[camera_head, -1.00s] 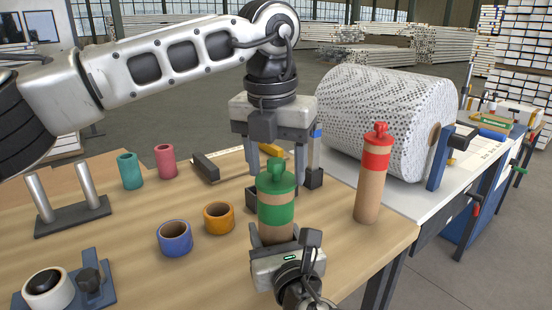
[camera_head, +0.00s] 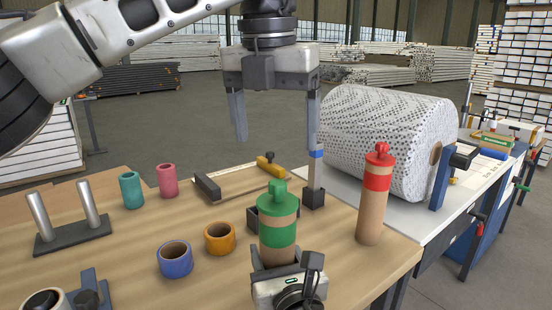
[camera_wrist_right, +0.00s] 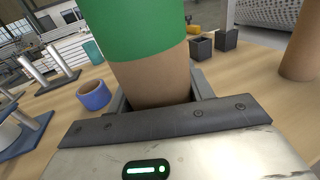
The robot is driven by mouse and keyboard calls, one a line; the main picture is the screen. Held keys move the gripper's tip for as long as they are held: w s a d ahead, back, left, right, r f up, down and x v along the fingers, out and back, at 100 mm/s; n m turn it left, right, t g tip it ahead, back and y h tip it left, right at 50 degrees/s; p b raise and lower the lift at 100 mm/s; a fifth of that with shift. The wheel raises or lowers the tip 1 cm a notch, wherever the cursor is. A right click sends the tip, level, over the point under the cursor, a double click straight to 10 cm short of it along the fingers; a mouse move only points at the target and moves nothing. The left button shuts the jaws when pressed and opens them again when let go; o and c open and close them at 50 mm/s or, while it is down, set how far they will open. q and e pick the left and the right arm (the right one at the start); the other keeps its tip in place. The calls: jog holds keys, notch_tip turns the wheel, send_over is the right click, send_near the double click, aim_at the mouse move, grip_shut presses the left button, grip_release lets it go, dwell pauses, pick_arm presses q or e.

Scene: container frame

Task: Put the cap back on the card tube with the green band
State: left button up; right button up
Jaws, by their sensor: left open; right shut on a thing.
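The card tube with the green band (camera_head: 277,234) stands upright at the front of the bench. Its green knobbed cap (camera_head: 279,200) sits on its top, looking level. My right gripper (camera_head: 285,266) is shut around the tube's lower part; the right wrist view shows the tube (camera_wrist_right: 150,75) between its fingers, with the top out of frame. My left gripper (camera_head: 277,142) is open and empty, pointing down above and behind the cap, clear of it. A similar tube with a red band and red cap (camera_head: 371,205) stands to the right.
Blue (camera_head: 175,260) and orange (camera_head: 220,239) rings lie left of the tube. Teal (camera_head: 131,190) and pink (camera_head: 166,180) tubes stand farther back. Dark square holders and a blue-banded post (camera_head: 317,170) are behind the tube. A large white roll (camera_head: 385,140) lies back right.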

pick_arm(q)
notch_tip(320, 180, up, 2)
jog(key=shift+s+r, duration=0.1)
jog(key=shift+s, duration=0.05)
pick_arm(e)
jog(key=o, duration=1.5)
jog(key=shift+c, duration=0.2)
jog(key=shift+s, duration=0.1)
pick_arm(q)
jog(key=shift+f, duration=0.25)
pick_arm(e)
jog(key=v, duration=1.6)
